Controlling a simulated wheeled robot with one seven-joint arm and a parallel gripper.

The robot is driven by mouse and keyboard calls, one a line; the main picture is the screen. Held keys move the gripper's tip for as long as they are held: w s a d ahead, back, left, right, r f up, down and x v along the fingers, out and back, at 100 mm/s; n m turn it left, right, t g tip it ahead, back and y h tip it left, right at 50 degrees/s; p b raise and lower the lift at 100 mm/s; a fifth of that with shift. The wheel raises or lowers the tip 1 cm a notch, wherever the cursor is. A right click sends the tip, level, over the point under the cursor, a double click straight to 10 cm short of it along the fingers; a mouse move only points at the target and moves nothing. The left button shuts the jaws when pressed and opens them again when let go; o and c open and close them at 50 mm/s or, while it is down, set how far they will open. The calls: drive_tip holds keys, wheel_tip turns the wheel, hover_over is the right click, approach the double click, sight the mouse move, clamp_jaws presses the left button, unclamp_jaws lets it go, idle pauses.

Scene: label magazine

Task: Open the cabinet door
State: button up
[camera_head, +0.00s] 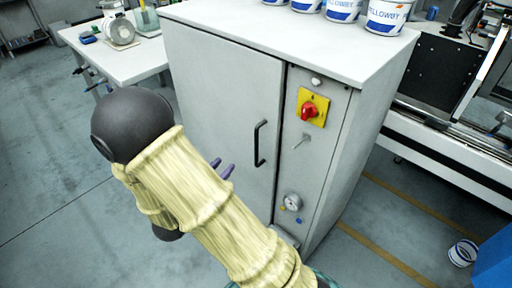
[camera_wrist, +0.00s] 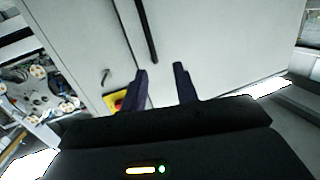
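The grey cabinet door (camera_head: 215,85) is shut flush in the cabinet front. Its black vertical bar handle (camera_head: 260,143) is near the door's right edge. In the wrist view the handle (camera_wrist: 146,30) runs down from the top edge, beyond my fingertips, and the door (camera_wrist: 225,40) fills the right side. My gripper (camera_head: 223,167) is left of the handle and slightly lower in the head view, mostly hidden behind my arm. In the wrist view my gripper (camera_wrist: 160,69) has its two dark fingers apart with nothing between them. The handle is not between the fingers.
Right of the door is a fixed panel with a red-yellow switch (camera_head: 313,107), a small lever (camera_head: 301,140) and a gauge (camera_head: 292,202). Several white buckets (camera_head: 388,16) stand on the cabinet top. A white table (camera_head: 118,58) is at left. The floor (camera_head: 55,190) before the door's left side is clear.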

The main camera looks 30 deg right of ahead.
drive_tip(key=shift+s+h, duration=0.75)
drive_tip(key=shift+h, duration=0.05)
drive_tip(key=x, duration=1.7)
drive_tip(key=shift+d, duration=0.3)
drive_tip(key=shift+c, duration=0.2)
drive_tip(key=shift+f, duration=0.1)
clamp_jaws()
